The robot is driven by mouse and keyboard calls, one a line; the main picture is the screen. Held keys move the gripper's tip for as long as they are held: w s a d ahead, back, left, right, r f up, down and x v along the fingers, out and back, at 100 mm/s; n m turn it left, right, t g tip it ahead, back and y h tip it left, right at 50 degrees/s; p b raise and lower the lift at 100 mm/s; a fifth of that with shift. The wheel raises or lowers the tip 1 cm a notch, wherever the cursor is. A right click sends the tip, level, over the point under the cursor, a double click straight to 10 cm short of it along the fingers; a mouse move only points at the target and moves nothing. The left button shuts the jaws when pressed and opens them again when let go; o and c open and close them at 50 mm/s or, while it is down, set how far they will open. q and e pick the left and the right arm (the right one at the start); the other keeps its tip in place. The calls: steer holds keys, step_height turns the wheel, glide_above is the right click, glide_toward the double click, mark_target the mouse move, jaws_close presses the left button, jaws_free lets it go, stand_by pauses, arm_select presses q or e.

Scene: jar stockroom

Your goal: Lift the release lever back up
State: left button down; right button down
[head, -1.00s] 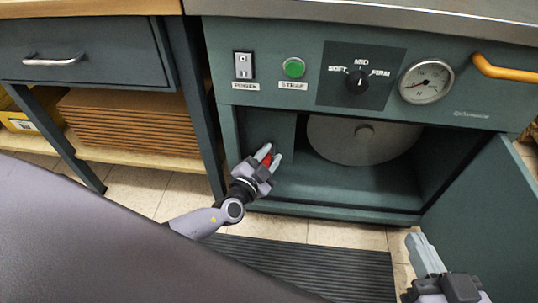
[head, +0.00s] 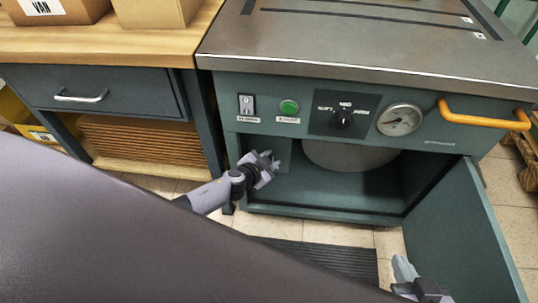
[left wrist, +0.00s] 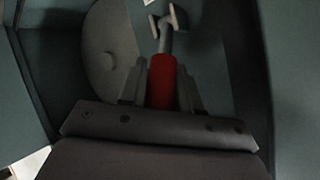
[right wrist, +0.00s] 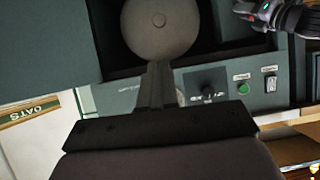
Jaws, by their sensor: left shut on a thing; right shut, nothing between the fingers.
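The release lever has a red grip (left wrist: 161,82) on a metal shaft that runs to a pale bracket (left wrist: 168,22) in the left wrist view. My left gripper (left wrist: 162,66) is shut on the red grip, one finger on each side. In the head view my left gripper (head: 272,166) is at the left side of the open cabinet bay and hides the lever there. My right gripper (head: 403,268) is shut and empty in front of the cabinet, near the open door. Its closed fingers (right wrist: 157,78) show in the right wrist view.
The green cabinet's door (head: 465,235) stands open on the right. A round grey disc (head: 350,155) is inside the bay. Above are a dial (head: 343,119), a gauge (head: 400,120), a green button (head: 289,107) and an orange handle (head: 483,117). A wooden bench (head: 120,42) adjoins on the left.

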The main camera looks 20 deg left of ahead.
arm_select(q)
steer(key=shift+w+g+p, duration=0.15)
steer(key=shift+g+p, duration=0.25)
steer(key=shift+p, duration=0.5)
arm_select(e)
steer(key=shift+s+d+f+m+h, duration=0.15)
steer(key=shift+s+d, duration=0.05)
steer(key=shift+d, duration=0.2)
steer(key=shift+s+d+f+m+h, duration=0.15)
steer(key=shift+d, duration=0.2)
arm_select(q)
steer(key=c, duration=0.9)
jaws_free()
steer(key=shift+o, duration=0.2)
steer(key=shift+r, duration=0.1)
steer(key=shift+s+r+p, duration=0.3)
steer(key=shift+r+p, duration=0.05)
steer(key=shift+p, duration=0.1)
steer(key=p+v, duration=0.4)
steer(key=v, duration=0.2)
steer(key=shift+s, duration=0.25)
arm_select(e)
steer(key=shift+s+d+r+m+g+h, duration=0.2)
steer(key=shift+s+d+r+g, duration=0.1)
steer(key=shift+s+d, duration=0.2)
steer(key=shift+s+d+r+m+g+h, duration=0.1)
steer(key=shift+s+d+r+g+h, duration=0.2)
steer(key=shift+d, duration=0.3)
arm_select(q)
steer(key=shift+f, duration=0.15)
